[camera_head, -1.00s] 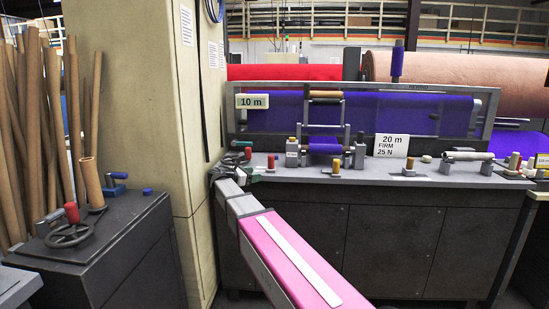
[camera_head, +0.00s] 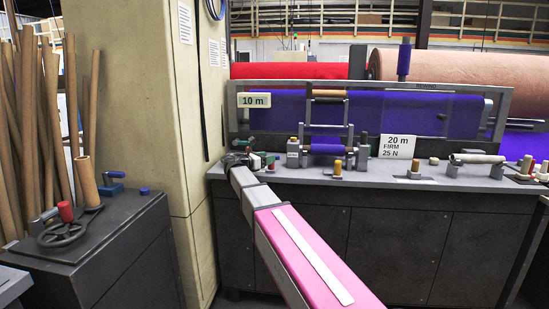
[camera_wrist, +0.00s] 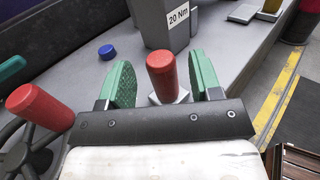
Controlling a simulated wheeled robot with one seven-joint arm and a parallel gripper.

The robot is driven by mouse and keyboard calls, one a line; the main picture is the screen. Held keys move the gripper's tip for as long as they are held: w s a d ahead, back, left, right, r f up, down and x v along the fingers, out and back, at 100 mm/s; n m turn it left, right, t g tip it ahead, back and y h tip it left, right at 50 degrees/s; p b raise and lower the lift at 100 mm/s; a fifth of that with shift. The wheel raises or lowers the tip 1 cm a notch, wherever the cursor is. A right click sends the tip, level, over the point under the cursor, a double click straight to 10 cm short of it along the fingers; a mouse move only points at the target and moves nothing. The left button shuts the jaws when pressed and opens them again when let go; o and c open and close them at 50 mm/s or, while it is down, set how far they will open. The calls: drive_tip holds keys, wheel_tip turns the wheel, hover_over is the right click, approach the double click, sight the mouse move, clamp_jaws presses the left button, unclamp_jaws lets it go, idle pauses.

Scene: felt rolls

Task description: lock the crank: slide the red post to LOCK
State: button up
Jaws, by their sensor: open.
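The red post (camera_wrist: 161,74) stands on a small pale block in the wrist view, between the two green finger pads of my gripper (camera_wrist: 162,82). My gripper is open, with a gap visible on each side of the post. A second red handle (camera_wrist: 39,105) is at the left, on a dark spoked crank wheel (camera_wrist: 20,150). No LOCK mark is readable. In the head view my gripper (camera_head: 249,160) is at the left end of the grey bench. A small red piece (camera_head: 270,160) shows beside it; I cannot tell which red part this is.
A grey block labelled 20 Nm (camera_wrist: 165,22) stands just beyond the post, and a blue cap (camera_wrist: 107,50) lies left of it. The bench (camera_head: 400,183) carries several posts and rollers. A left cabinet (camera_head: 120,235) holds another wheel with a red handle.

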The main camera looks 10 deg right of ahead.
drive_tip(key=shift+x, duration=2.25)
